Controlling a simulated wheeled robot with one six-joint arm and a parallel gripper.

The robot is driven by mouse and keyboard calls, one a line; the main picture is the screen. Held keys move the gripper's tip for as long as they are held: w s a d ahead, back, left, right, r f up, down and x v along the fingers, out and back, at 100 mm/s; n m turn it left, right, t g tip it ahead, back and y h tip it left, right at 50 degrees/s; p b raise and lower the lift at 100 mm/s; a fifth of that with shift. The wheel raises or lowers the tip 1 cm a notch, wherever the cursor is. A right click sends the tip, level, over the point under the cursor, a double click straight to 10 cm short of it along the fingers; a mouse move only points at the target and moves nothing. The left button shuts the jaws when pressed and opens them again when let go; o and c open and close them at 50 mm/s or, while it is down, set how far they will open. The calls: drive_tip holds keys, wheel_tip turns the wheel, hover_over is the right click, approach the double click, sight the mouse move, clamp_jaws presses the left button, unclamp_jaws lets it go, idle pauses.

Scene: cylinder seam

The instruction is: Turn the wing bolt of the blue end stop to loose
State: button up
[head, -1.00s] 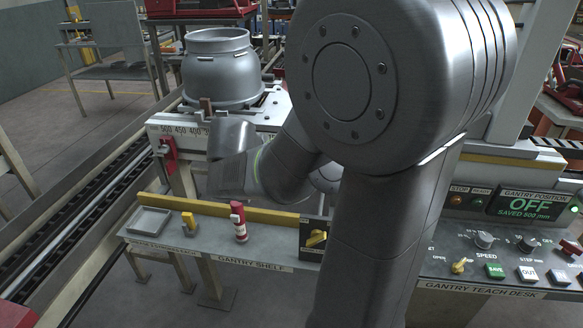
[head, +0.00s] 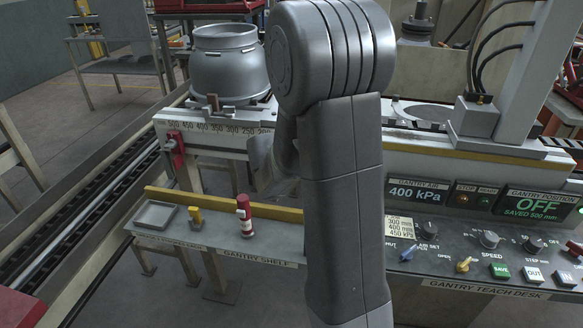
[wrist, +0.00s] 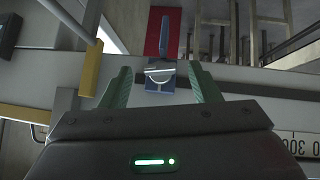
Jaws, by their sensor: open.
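In the wrist view, the blue end stop (wrist: 161,84) sits on the edge of the grey rail. A pale, half-round metal piece (wrist: 159,72) shows on its top, and a narrow blue bar (wrist: 164,38) stands beyond it over a red plate. I cannot tell for certain which of these is the wing bolt. My gripper (wrist: 161,70) is open, with one green finger on each side of the blue stop and visible gaps to both. In the head view my arm hides the blue stop and my fingers.
A red stop (head: 176,148) is at the rail's left end. A large grey pot (head: 229,62) stands above the scale. The shelf below holds a tray (head: 155,215), a yellow piece (head: 195,217) and a red-and-white bottle (head: 244,215). The teach desk (head: 460,289) is at right.

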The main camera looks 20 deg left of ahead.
drive_tip(key=c, duration=1)
drive_tip(key=shift+f+b, duration=0.1)
drive_tip(key=shift+b, duration=0.25)
drive_tip(key=shift+s+a+f+n+t+h+b, duration=0.1)
drive_tip(key=shift+a+f+n+t+h+b, duration=0.15)
drive_tip(key=shift+n+t+h+b, duration=1.35)
drive_tip(key=shift+s+a+f+g+h+b, duration=0.15)
drive_tip(key=shift+a+g+h+b, duration=0.45)
drive_tip(key=shift+b, duration=2.15)
drive_tip(key=shift+w+d+f+n+t+h+b, duration=0.15)
drive_tip(key=shift+n+t+h+b, duration=0.6)
drive_tip(key=shift+h+b, duration=1.05)
drive_tip(key=shift+s+a+y+b, duration=0.1)
drive_tip(key=shift+y+b, duration=0.2)
drive_tip(key=shift+b, duration=0.2)
